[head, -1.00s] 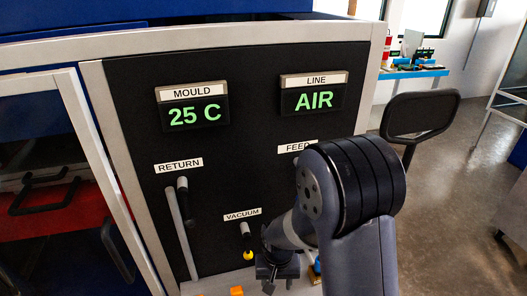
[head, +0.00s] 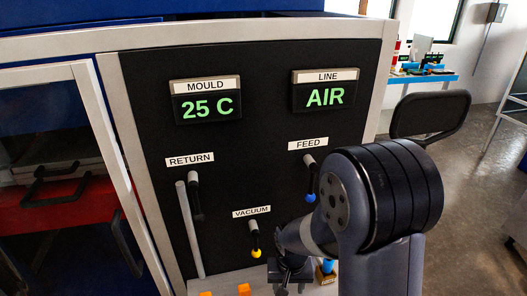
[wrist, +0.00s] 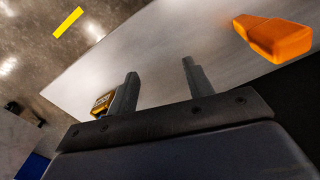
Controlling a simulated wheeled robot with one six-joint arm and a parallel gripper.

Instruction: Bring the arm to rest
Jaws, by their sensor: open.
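My gripper (head: 291,279) hangs low in front of the black panel (head: 270,130), over the pale shelf at its foot. In the wrist view my gripper (wrist: 160,88) has its two fingers well apart, with nothing between them. My arm covers the right part of the panel. The panel carries a MOULD display (head: 207,106) reading 25 C and a LINE display (head: 325,96) reading AIR.
The RETURN lever (head: 195,197), the yellow-tipped VACUUM lever (head: 254,240) and the blue-tipped FEED lever (head: 310,180) stick out of the panel. An orange object (wrist: 275,38) lies on the pale shelf (wrist: 170,55). A red drawer (head: 60,205) shows behind the left door.

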